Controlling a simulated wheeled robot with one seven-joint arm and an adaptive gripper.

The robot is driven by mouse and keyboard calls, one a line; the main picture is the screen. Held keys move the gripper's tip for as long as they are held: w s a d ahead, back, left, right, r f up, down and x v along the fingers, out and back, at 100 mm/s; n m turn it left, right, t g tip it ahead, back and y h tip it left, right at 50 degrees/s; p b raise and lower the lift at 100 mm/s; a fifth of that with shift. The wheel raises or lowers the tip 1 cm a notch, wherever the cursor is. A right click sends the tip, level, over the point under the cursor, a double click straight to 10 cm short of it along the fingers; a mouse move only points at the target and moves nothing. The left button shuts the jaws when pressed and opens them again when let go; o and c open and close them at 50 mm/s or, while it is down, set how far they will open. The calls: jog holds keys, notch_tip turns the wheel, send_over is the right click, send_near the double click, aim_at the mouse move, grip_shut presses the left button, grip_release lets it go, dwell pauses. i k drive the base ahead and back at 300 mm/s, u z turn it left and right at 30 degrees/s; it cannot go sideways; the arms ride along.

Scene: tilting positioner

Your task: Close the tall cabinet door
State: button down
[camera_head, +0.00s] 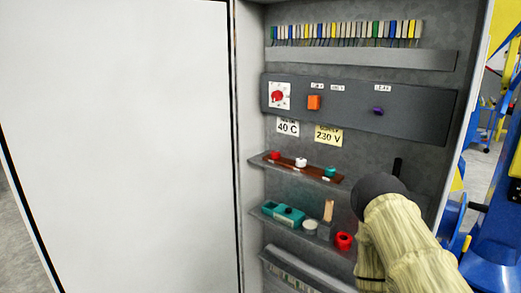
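The tall cabinet (360,150) stands open, and its grey interior faces me. Its white door (120,140) is swung wide open on the left and fills that side of the view. The hinge side is near the dark vertical seam beside the interior. My arm, in a beige sleeve with a dark round joint, reaches in from the lower right in front of the cabinet opening. My gripper (397,167) is mostly hidden behind that joint; only a small dark piece shows. Its fingers cannot be made out. It is well apart from the door.
Inside are a terminal row (345,32), a control panel (350,108) with knobs, and shelves holding a brown board (315,170), a teal device (283,214) and a red ring (344,241). Blue and yellow machinery (490,235) stands to the right. Grey floor shows at far left.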

aim_at(118, 158)
jog(key=u, duration=0.4)
jog(key=k, duration=0.5)
jog(key=u, duration=1.4)
jog(key=i, duration=1.45)
jog(key=u, duration=0.3)
